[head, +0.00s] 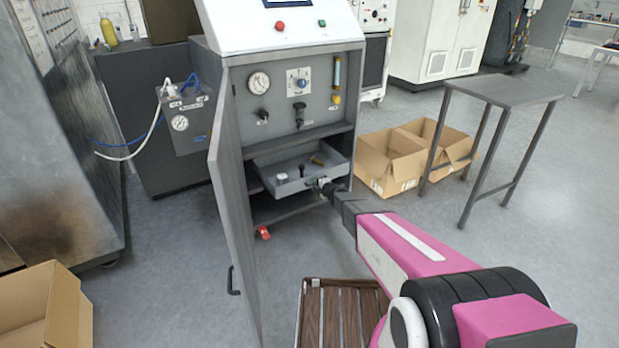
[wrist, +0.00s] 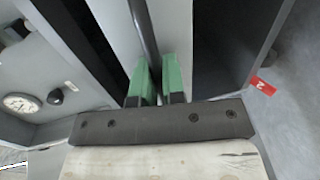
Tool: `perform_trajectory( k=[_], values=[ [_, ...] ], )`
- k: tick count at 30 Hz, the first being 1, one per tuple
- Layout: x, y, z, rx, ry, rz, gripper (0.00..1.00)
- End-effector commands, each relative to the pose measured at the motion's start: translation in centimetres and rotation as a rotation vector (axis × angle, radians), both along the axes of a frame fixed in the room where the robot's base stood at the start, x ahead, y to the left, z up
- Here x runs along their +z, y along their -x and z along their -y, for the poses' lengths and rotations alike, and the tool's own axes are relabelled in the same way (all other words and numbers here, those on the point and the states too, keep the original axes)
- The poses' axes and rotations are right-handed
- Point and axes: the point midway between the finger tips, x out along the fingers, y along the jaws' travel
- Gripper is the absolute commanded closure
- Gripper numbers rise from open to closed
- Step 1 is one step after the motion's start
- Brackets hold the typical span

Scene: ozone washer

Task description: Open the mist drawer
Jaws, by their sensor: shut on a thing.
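The mist drawer (head: 268,176) is a grey, shallow open-topped tray in the lower part of the cabinet. It stands out past the cabinet's front, and a few small fittings lie in it. My gripper (head: 325,185) is at the drawer's front. In the wrist view, the green fingers of my gripper (wrist: 159,82) are shut on a dark bar, the drawer handle (wrist: 143,30). My gripper hides most of the handle in the head view.
The cabinet door (head: 229,200) stands open left of the drawer. A red object (head: 263,232) is below the drawer. Cardboard boxes (head: 388,160) and a grey table (head: 505,90) stand to the right. A slatted wooden pallet (head: 340,315) lies on the floor in front.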

Motion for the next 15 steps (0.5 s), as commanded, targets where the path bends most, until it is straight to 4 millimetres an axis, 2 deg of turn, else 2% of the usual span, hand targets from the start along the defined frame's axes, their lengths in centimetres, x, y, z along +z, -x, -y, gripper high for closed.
perform_trajectory(
  k=[1,6,15],
  values=[
    [0.2,1.5,0.8,0.000,0.001,-0.001,1.00],
    [0.1,4.1,2.6,0.000,0.001,-0.001,1.00],
    [0.0,6.6,4.3,0.001,0.000,-0.001,1.00]
  ],
)
